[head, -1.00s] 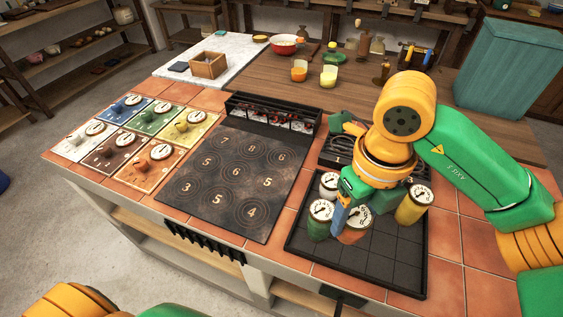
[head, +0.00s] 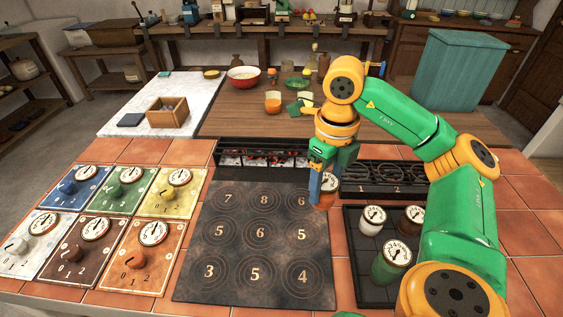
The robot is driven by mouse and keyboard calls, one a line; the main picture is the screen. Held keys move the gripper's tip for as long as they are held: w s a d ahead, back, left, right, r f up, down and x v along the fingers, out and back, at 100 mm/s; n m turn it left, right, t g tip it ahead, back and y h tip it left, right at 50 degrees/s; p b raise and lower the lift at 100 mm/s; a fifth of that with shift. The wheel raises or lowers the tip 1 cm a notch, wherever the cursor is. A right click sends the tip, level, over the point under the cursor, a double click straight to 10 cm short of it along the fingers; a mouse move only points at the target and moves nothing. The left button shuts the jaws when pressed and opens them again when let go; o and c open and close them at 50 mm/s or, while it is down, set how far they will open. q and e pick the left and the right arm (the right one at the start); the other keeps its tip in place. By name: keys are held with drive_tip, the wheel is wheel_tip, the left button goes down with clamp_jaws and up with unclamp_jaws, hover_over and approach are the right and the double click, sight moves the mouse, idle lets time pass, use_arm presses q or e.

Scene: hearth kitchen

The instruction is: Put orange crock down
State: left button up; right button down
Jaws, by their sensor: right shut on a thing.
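The orange crock (head: 324,201) has a dial on its pale lid. My right gripper (head: 321,180) is shut on it, and its fingers cover part of the crock. The crock is upright at the right edge of the dark hob plate (head: 192,283), close to the upper right ring marked 6. I cannot tell whether its base touches the surface. The plate's rings carry numbers, and no crock stands on the rest of it. My left gripper is out of view.
A black tray (head: 370,293) right of the plate holds a white crock (head: 371,222), a brown crock (head: 411,221) and a green crock (head: 390,264). Coloured dial panels (head: 140,258) lie left of the plate. A glowing grate (head: 262,158) is behind it. My right arm hides part of the tray.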

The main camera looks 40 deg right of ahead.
drive_tip(key=w+d+f, duration=0.1)
drive_tip(key=w+f, duration=0.2)
drive_tip(key=w+d+f+p, duration=0.1)
drive_tip(key=w+f, duration=0.2)
drive_tip(key=f, duration=0.1)
drive_tip(key=w+d+f+p, duration=0.1)
drive_tip(key=w+f, duration=0.2)
drive_tip(key=shift+d+f, duration=0.1)
drive_tip(key=shift+f, duration=0.45)
drive_tip(key=shift+w, duration=0.1)
drive_tip(key=shift+f, duration=0.1)
drive_tip(key=shift+c, duration=0.3)
unclamp_jaws()
